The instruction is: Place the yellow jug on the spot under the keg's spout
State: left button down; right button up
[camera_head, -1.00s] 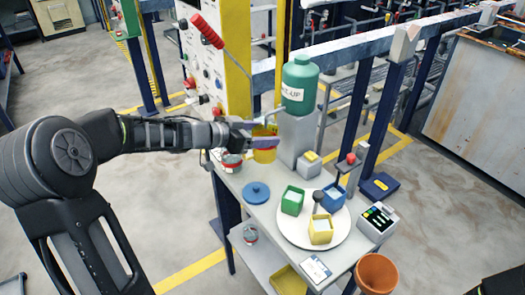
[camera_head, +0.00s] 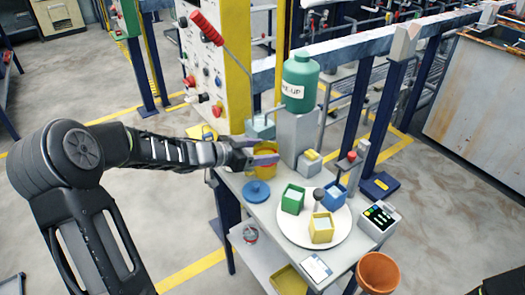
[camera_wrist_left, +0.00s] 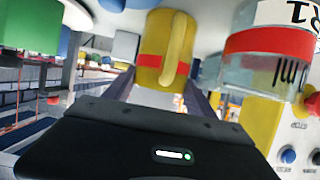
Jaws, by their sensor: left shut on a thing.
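The yellow jug (camera_head: 266,172) stands upright between the fingers of my left gripper (camera_head: 264,158) at the table's far left part. My left gripper is shut on it. In the left wrist view the jug (camera_wrist_left: 152,62) shows with its handle and a red band. I cannot tell whether its base touches the table. The green keg (camera_head: 300,82) sits on a grey block (camera_head: 297,135), behind and to the right of the jug. My right gripper is not in view.
A blue lid (camera_head: 256,191) lies just in front of the jug. A white round plate (camera_head: 290,233) holds green, blue and yellow boxes. A clear jar with a red band (camera_wrist_left: 262,42) is close beside the jug. A control panel (camera_head: 203,75) stands behind.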

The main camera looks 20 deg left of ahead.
pick_arm(q)
jog(key=shift+c, duration=1.5)
grip_release()
jog(key=shift+f, duration=0.1)
jog(key=shift+r, duration=0.2)
jog(key=v, duration=1.2)
jog(key=shift+f, duration=0.1)
